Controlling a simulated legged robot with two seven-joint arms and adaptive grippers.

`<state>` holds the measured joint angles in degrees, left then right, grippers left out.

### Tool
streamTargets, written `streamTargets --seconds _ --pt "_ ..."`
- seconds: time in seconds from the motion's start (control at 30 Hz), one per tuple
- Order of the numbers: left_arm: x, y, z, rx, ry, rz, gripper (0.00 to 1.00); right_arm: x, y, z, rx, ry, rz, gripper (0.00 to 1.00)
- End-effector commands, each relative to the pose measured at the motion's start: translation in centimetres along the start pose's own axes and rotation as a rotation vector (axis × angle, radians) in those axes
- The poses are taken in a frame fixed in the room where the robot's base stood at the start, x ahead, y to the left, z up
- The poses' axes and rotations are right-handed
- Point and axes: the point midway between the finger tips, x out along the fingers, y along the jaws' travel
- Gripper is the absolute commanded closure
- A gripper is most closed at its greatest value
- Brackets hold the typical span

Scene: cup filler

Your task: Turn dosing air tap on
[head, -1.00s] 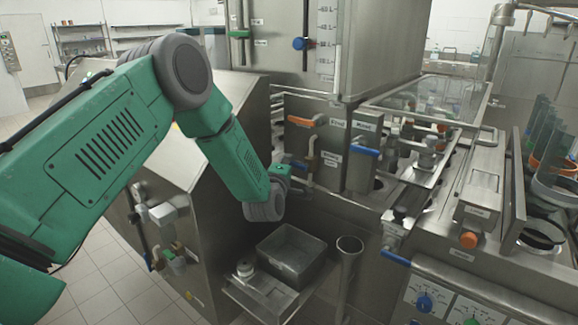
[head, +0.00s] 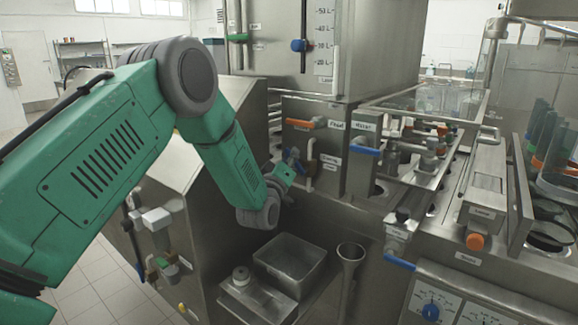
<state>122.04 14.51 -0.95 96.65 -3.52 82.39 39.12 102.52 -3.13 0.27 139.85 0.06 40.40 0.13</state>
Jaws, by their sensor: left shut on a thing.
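My left gripper (head: 290,166) is in front of the steel panel (head: 325,105), at the lower left of its small labels. It is shut on a small tap handle beside a thin upright pipe (head: 311,172). The fingers and wrist hide most of the handle, so its exact angle cannot be told. A small white label (head: 331,161) sits just right of the pipe; its text is hard to read. An orange tap handle (head: 305,124) above and a blue tap handle (head: 365,151) to the right are apart from the gripper. My right gripper is not in view.
A steel bin (head: 290,262) and an upright funnel pipe (head: 350,262) stand below the gripper. A steel tank (head: 370,45) rises behind the panel. Pipes and a steel rail (head: 440,118) crowd the right side. Tiled floor (head: 100,270) is free at the lower left.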

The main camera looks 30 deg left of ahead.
Motion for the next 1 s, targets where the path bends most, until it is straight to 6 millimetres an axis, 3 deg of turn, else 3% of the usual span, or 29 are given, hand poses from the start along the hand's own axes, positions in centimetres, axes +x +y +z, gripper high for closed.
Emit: streamTargets --seconds 0.03,0.6,1.0 --pt "-0.6 -0.1 1.1 0.034 -0.022 0.011 1.0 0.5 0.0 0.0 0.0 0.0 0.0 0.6" --pt "-0.8 1.8 1.7 0.493 -0.026 0.203 1.0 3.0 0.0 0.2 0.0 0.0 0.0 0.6" --pt "-0.9 2.2 1.9 0.666 -0.024 0.272 1.0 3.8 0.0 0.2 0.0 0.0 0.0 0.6"
